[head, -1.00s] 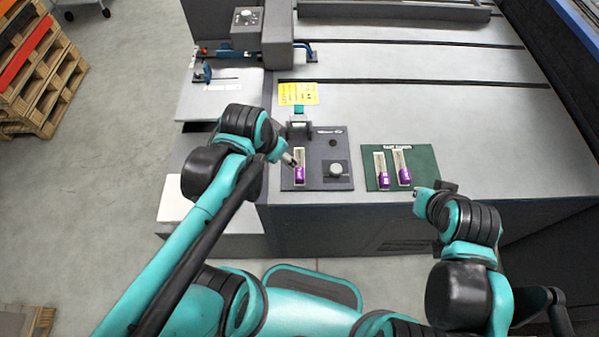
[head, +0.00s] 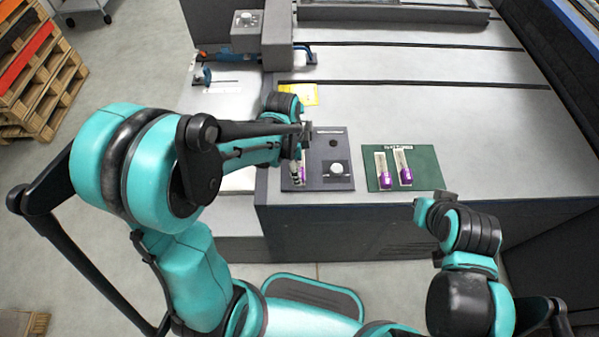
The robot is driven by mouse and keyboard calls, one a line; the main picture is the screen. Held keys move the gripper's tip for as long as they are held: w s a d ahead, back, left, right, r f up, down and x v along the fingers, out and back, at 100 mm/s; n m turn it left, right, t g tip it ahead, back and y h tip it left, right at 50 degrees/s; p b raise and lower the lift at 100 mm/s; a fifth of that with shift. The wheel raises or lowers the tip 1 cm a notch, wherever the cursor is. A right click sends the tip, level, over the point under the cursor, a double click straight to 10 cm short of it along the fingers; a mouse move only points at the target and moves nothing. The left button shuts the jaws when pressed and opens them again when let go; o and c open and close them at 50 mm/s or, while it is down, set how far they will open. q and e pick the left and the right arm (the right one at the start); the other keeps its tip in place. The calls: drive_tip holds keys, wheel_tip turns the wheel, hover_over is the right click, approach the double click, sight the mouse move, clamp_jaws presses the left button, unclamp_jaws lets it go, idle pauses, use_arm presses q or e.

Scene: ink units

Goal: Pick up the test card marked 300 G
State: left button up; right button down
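Two narrow white cards with purple lower ends, a left one (head: 382,164) and a right one (head: 404,176), lie side by side on a green mat (head: 430,178). The markings are too small to read, so I cannot tell which is 300 G.
A grey machine block (head: 275,35) stands at the back left. The grey table top (head: 460,120) behind and right of the mat is clear.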

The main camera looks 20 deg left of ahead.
sight(299, 163)
use_arm(q)
drive_tip(key=f, duration=0.1)
drive_tip(key=f+b, duration=0.1)
drive_tip(key=f, duration=0.2)
drive_tip(key=shift+w+d+b, duration=0.3)
drive_tip(key=shift+b, duration=0.05)
drive_tip(key=shift+r, duration=0.1)
drive_tip(key=c, duration=1.2)
drive_tip(key=shift+r, duration=0.1)
